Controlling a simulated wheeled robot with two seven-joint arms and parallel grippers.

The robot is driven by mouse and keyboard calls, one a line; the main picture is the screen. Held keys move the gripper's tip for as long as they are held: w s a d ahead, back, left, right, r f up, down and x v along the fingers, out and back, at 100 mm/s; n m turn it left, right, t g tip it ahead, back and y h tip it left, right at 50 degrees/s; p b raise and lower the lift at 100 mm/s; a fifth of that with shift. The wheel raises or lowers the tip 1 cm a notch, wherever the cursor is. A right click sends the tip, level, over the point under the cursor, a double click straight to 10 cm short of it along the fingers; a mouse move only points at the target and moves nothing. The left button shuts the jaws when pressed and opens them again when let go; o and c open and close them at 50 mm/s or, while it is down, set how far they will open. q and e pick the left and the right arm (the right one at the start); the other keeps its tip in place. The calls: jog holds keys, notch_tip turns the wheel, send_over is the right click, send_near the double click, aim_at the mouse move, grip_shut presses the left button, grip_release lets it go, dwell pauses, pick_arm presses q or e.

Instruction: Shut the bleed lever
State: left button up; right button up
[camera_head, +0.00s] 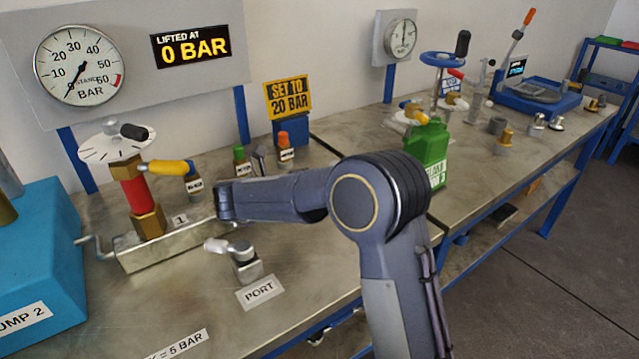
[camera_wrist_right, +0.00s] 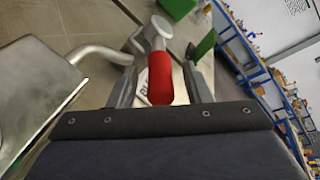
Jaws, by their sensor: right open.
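My right arm reaches in from the lower right in the head view, with its gripper (camera_head: 224,202) beside the metal block marked 1. In the right wrist view the gripper (camera_wrist_right: 165,85) is open. A red-handled lever (camera_wrist_right: 160,78) on a round silver pivot (camera_wrist_right: 156,32) lies between its fingers. A white label behind the handle is partly covered; its visible letters seem to start with BL. I cannot tell whether either finger touches the handle. This lever is not visible in the head view, where my arm may hide it. My left gripper is not in view.
A small fitting with a pale handle (camera_head: 243,262) stands by the PORT label (camera_head: 260,293). Small bottles and a green can (camera_head: 428,150) stand behind my arm. The gauge (camera_head: 80,65) reads low.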

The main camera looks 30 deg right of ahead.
jog(key=v, duration=0.7)
jog(key=shift+a, duration=0.1)
